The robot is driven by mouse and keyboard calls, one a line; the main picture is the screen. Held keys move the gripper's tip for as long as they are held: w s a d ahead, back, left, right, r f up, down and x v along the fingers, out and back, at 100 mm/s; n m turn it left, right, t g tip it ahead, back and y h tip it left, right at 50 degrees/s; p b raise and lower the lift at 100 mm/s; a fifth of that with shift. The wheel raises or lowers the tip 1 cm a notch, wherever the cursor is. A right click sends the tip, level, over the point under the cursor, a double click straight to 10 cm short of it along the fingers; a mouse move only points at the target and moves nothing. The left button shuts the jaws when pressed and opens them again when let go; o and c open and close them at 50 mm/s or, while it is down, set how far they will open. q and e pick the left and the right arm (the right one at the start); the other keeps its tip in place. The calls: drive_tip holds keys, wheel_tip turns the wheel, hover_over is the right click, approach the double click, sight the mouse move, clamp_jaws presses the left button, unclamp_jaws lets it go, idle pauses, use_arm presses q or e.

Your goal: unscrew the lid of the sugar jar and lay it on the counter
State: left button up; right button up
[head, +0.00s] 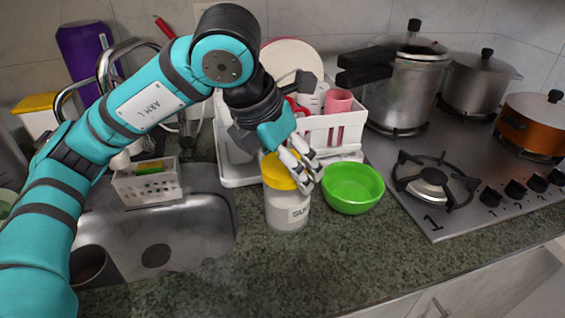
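The sugar jar (287,212) stands upright on the counter (345,255), right of the sink. It is a pale jar with a partly visible label. Its yellow lid (272,173) is on top of it. My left gripper (309,181) is at the right side of the lid with its fingers pointing down. The fingers overlap the lid in the picture and hide part of it. I cannot tell whether they touch or grip it. My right gripper is not in view.
A green bowl (353,189) stands close right of the jar. A white dish rack (318,135) is behind it. The sink (190,225) is at the left, the stove (470,185) with pots at the right. The counter in front of the jar is clear.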

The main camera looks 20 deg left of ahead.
use_arm(q)
drive_tip(key=shift+f+n+y, duration=0.25)
drive_tip(key=shift+n+y, duration=0.15)
drive_tip(key=shift+n, duration=0.6)
drive_tip(key=shift+n+y+b, duration=0.3)
drive_tip(key=shift+n, duration=0.4)
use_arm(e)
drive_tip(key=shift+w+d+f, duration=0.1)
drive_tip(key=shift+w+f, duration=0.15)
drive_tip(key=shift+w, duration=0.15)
use_arm(q)
drive_tip(key=o, duration=1)
drive_tip(key=shift+d+r, duration=0.1)
drive_tip(key=shift+m, duration=0.6)
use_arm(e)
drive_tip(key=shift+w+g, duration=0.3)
use_arm(q)
drive_tip(key=shift+h+b, duration=0.35)
drive_tip(key=shift+h, duration=0.05)
